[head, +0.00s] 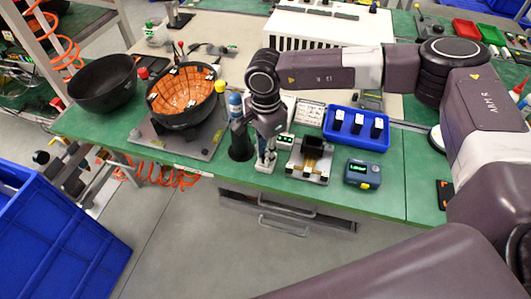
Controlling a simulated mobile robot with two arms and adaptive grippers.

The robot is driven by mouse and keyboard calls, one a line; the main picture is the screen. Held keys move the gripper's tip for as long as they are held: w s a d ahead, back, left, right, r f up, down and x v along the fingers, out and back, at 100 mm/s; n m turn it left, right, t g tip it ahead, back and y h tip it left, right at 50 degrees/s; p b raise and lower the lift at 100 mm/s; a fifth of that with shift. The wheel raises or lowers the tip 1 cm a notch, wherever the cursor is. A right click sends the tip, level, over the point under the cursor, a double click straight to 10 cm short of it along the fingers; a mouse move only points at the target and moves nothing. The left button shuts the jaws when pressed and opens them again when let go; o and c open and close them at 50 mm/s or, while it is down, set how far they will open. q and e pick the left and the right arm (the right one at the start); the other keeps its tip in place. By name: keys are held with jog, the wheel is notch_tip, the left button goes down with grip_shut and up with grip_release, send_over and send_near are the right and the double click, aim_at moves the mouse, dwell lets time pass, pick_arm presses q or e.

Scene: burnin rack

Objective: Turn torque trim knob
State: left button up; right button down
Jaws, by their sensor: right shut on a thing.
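My right gripper (265,164) reaches down to the green bench near its front edge. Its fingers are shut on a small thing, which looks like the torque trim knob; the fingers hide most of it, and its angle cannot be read. A small unit with a lit green display (285,140) sits just right of the fingers. A blue-topped tool (236,104) stands upright in a black holder (240,148) just left of the gripper. My left gripper is out of view.
Right of the gripper are a grey fixture (310,160), a blue tray (381,141) with black parts and a blue meter (362,173). To the left, a black bowl with orange lining (184,94) sits on a grey plate (150,140). A blue crate (60,235) stands on the floor.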

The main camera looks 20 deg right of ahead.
jog(key=shift+f+m+b, duration=0.15)
jog(key=shift+m+b, duration=0.95)
jog(key=shift+m, duration=0.1)
jog(key=shift+m+b, duration=1.05)
jog(key=shift+m, duration=0.35)
jog(key=shift+r, duration=0.2)
jog(key=shift+w, duration=0.1)
jog(key=c, duration=1.8)
grip_release()
jog(key=shift+o, duration=0.2)
notch_tip(320, 180, up, 12)
